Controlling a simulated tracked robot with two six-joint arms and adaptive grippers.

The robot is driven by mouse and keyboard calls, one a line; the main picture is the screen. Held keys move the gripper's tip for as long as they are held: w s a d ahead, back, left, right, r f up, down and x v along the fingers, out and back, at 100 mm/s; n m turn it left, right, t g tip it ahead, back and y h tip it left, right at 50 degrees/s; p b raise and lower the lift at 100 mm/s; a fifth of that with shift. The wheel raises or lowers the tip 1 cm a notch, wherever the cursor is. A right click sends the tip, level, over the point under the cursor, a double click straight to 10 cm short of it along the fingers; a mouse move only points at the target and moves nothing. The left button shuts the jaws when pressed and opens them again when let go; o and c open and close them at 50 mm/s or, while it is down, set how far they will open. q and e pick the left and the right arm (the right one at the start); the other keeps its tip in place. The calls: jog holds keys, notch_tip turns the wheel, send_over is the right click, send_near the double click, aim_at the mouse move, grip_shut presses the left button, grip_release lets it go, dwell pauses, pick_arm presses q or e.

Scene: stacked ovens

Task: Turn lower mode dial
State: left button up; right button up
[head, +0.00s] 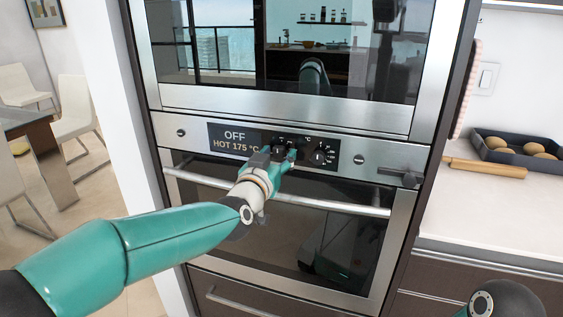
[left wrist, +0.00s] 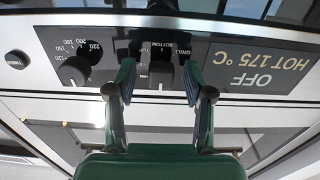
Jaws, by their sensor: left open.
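The lower oven's control panel (head: 234,138) shows OFF and HOT 175 °C. Its black mode dial (left wrist: 161,76), with BOTTOM and GRILL labels by it, shows upside down in the left wrist view. My left gripper (head: 279,155) is at the panel, open, and largely hides this dial in the head view. In the left wrist view, the left gripper's fingers (left wrist: 158,84) stand on either side of the dial, with visible gaps; I cannot tell whether they touch it. My right gripper is not in view.
The temperature dial (head: 318,157) sits just right of the mode dial. The oven handle (head: 340,207) runs below the panel, under my left wrist. The upper oven (head: 235,98) is above. A counter at right holds a rolling pin (head: 485,167) and a dark tray (head: 497,154) of rolls.

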pick_arm(q)
jog(key=v, duration=1.2)
